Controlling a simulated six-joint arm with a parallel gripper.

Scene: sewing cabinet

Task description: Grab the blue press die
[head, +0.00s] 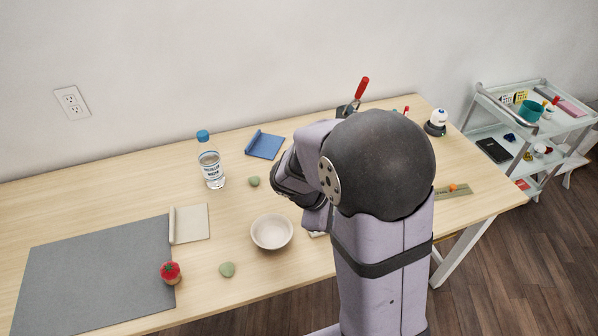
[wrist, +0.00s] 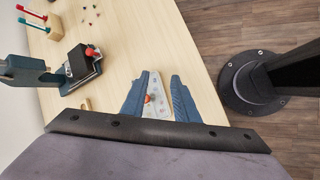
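I cannot pick out a blue press die for certain in either view. A dark press with a red handle (head: 356,98) stands at the back of the table, partly behind my arm. What looks like the same press (wrist: 80,65) is at the left of the wrist view. My gripper (wrist: 158,80) has its two blue-grey fingers apart. Between them in the picture shows a pale dotted tray or strip (wrist: 157,105) with an orange-red spot on it; no contact with the fingers is visible. In the head view my arm hides the fingers.
A white bowl (head: 272,232), water bottle (head: 210,160), folded blue cloth (head: 265,145), red pincushion (head: 171,272) and grey mat (head: 95,275) are on the table. A ruler (head: 453,191) lies at the right. A cart (head: 480,90) stands beyond the right end. A tool block (wrist: 52,27) stands near the press.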

